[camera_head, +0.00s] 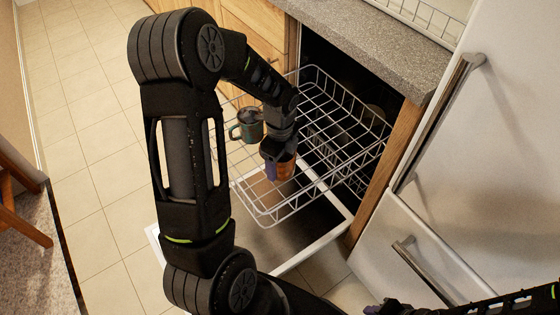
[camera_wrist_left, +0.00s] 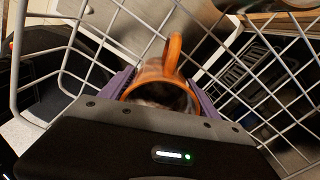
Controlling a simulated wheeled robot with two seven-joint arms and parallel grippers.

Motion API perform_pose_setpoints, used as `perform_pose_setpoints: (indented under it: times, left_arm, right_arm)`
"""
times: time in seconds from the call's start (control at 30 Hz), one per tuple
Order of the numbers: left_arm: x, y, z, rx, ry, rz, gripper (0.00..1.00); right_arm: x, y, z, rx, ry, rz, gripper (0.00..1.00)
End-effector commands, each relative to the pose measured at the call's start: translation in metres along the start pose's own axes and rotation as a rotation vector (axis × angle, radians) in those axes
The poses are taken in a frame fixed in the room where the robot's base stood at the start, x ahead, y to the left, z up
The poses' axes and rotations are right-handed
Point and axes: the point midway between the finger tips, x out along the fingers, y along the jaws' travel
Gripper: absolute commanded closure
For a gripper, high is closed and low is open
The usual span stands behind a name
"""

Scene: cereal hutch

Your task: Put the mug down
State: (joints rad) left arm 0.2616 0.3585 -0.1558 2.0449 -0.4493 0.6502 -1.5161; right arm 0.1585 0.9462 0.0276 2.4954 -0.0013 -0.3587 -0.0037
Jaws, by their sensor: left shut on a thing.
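My left gripper (camera_head: 279,158) reaches down to the wire dishwasher rack (camera_head: 270,222) and is shut on an orange mug (camera_head: 284,170). In the left wrist view the mug (camera_wrist_left: 172,60) sits between the purple fingers (camera_wrist_left: 160,92), its open rim toward the camera and its handle pointing away. Rack wires surround it in that view. I cannot tell whether its base touches the rack. The dark tip of my right arm, with a bit of purple (camera_head: 385,308), shows at the bottom edge; its fingers are not clear.
A teal mug (camera_head: 249,124) is at the rack's left side, close to my left gripper. The rack's right part looks empty. The open dishwasher door (camera_head: 325,222) lies below. A fridge (camera_head: 480,150) stands at right, and a grey counter (camera_head: 385,40) is above.

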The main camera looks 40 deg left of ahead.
Motion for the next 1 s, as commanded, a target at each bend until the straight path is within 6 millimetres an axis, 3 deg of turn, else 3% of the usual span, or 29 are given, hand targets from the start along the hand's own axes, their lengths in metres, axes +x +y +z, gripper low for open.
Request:
perform_pose_setpoints:
  times: [0.27,0.67,0.83,1.0]
  left_arm:
    - [0.0,0.0,0.0,0.0,0.0,0.0,0.08]
    - [-0.007,-0.001,0.0,0.0,0.0,-0.001,0.08]
    - [-0.031,-0.001,0.0,0.0,-0.001,-0.003,0.08]
    - [-0.067,-0.001,0.0,0.0,0.0,-0.005,0.08]
  right_arm:
    - [0.0,0.0,0.0,0.0,0.0,0.0,0.69]
    - [-0.003,-0.001,0.0,0.0,0.0,0.0,0.69]
    - [-0.007,-0.003,0.0,0.0,0.0,0.0,0.69]
    - [-0.013,-0.005,0.0,0.0,0.0,0.0,0.69]
